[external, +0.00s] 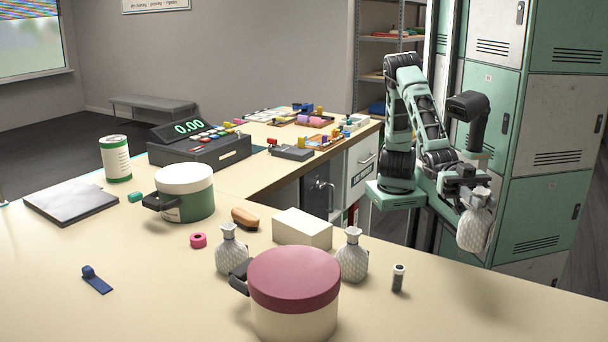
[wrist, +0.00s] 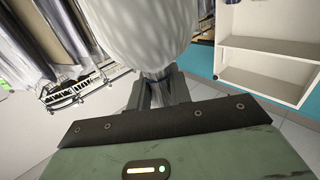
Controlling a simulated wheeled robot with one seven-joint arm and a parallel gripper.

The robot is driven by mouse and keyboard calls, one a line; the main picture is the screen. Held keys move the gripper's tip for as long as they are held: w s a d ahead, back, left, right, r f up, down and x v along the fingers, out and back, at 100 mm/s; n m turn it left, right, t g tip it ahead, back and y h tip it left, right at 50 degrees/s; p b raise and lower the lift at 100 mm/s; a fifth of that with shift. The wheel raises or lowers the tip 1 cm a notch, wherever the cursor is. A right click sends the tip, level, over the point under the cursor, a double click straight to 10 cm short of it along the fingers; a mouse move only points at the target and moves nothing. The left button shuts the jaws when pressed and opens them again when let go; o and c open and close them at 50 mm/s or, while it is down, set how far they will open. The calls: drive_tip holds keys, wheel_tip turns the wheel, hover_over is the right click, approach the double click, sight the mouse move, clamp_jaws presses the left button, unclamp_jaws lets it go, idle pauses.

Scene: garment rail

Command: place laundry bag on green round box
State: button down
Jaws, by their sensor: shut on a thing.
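My gripper (external: 470,180) is shut on a white quilted laundry bag (external: 475,224), which hangs upright in the air at the right, in front of the lockers. In the wrist view the held bag (wrist: 145,30) fills the top middle, just beyond the jaws (wrist: 158,92). The green round box (external: 186,196), with a white lid and a dark handle, stands on the counter at the left, far from my gripper. Two similar bags, one left (external: 229,252) and one right (external: 352,258), stand on the counter near the front.
A round box with a maroon lid (external: 294,282) stands at the front. A cash register (external: 200,145) is behind. The counter's right end is clear.

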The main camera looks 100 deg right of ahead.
wheel_tip(320, 180, up, 15)
drive_tip(key=w+d+m+t+h+p, duration=0.2)
drive_tip(key=w+d+m+t+p, duration=0.3)
drive_tip(key=w, duration=0.9)
drive_tip(key=w+d+r+t+h+p, duration=0.15)
drive_tip(key=w+d, duration=0.45)
drive_tip(key=w, duration=0.7)
drive_tip(key=w+d+m+t+h+p, duration=0.25)
drive_tip(key=w+d+t, duration=0.3)
drive_tip(key=w, duration=0.85)
drive_tip(key=w+d+m+t+h+p, duration=0.1)
drive_tip(key=w+d+m+h+p, duration=0.15)
drive_tip(key=w+d, duration=0.7)
drive_tip(key=w+d+m+t+h+p, duration=0.1)
drive_tip(key=w+d+m+t+h, duration=0.15)
drive_tip(key=w+d, duration=0.65)
drive_tip(key=w+d+f+m+h+p, duration=0.1)
drive_tip(key=w+d+m+h+p, duration=0.15)
drive_tip(key=d, duration=0.95)
drive_tip(key=w+d+f+m+h+p, duration=0.15)
drive_tip(key=d+h, duration=0.25)
drive_tip(key=d, duration=0.8)
wheel_tip(320, 180, down, 14)
drive_tip(key=p, duration=0.3)
drive_tip(key=shift+s, duration=0.45)
drive_tip(key=shift+f, duration=0.25)
